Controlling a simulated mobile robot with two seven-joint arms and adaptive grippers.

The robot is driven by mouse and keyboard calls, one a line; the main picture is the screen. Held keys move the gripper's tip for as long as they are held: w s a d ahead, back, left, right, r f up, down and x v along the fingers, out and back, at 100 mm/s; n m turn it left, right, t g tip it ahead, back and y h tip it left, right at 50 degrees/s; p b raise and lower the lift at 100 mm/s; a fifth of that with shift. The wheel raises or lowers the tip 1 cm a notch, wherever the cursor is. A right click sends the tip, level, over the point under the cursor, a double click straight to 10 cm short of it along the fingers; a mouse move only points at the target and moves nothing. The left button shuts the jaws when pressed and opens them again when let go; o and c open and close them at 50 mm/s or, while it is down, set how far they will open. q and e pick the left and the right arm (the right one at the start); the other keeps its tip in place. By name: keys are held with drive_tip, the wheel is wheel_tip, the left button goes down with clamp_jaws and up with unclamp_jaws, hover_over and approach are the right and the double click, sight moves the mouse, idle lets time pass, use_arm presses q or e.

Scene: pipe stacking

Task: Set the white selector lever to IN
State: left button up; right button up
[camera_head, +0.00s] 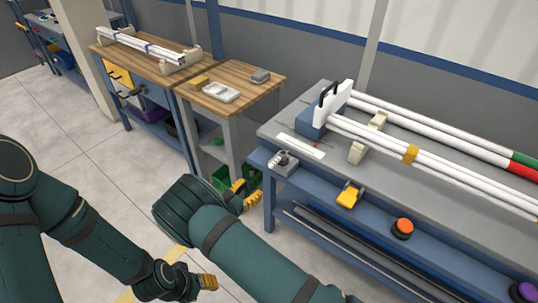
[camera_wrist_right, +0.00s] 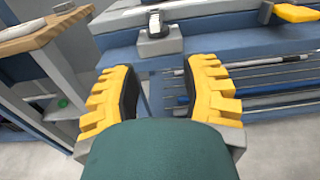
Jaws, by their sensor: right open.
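The selector lever (camera_head: 284,157) is a small pale lever on a grey box at the left end of the blue front ledge of the right bench. It also shows in the right wrist view (camera_wrist_right: 155,22), standing upright on its grey box (camera_wrist_right: 160,43). Any IN marking is too small to read. My right gripper (camera_head: 246,194) is open and empty, in front of and below the lever box, apart from it. In the right wrist view its yellow fingers (camera_wrist_right: 166,88) are spread, with the box beyond them. My left gripper (camera_head: 208,282) is low over the floor, its finger gap unclear.
The right bench (camera_head: 285,125) carries long white pipes (camera_head: 430,160) in holders. A yellow control (camera_head: 349,196), an orange button (camera_head: 403,227) and a purple button (camera_head: 525,291) sit along the ledge. A wooden table (camera_head: 252,82) stands to the left. Floor before the bench is clear.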

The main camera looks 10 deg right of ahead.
sight(274, 164)
drive_tip(key=x, duration=0.4)
drive_tip(key=b+x, duration=0.1)
drive_tip(key=x, duration=0.8)
drive_tip(key=shift+w+r, duration=0.35)
drive_tip(key=shift+w, duration=0.05)
clamp_jaws()
